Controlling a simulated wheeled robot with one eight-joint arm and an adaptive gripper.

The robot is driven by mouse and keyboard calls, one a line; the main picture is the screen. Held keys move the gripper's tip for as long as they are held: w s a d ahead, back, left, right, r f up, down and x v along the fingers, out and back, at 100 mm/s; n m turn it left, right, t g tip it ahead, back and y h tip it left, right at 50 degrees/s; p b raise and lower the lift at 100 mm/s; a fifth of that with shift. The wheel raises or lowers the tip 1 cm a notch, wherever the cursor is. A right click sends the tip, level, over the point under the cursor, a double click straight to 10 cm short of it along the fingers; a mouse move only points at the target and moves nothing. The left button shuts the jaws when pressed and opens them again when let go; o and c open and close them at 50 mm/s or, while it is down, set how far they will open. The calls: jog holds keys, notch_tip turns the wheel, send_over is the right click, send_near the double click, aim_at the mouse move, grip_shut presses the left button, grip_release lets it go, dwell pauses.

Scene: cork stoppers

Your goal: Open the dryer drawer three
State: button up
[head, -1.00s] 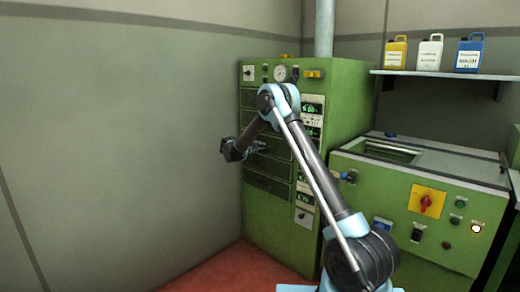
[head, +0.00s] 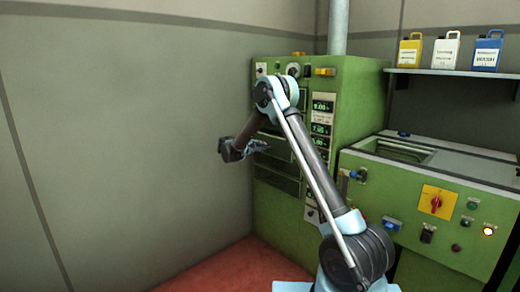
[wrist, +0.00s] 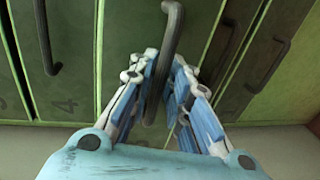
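The green dryer cabinet (head: 360,105) stands against the wall, with a stack of dark-fronted drawers on its front. My gripper (head: 258,147) is at the dryer's left side, in front of the drawer stack. In the wrist view my gripper (wrist: 167,68) has its two fingers on either side of a dark bar handle (wrist: 172,25), apart with the handle between them. That handle is on the middle green drawer front (wrist: 125,30); its number is hidden by the fingers. The drawer on its left bears a 4. The drawers in view look shut.
A green machine (head: 400,195) with a red knob and buttons stands right of the dryer. A shelf (head: 450,73) above holds a yellow, a white and a blue jug. Neighbouring drawer handles (wrist: 45,40) lie on both sides. Red floor is clear at the left.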

jog(key=v, duration=1.1)
jog(key=shift+s+a, duration=0.3)
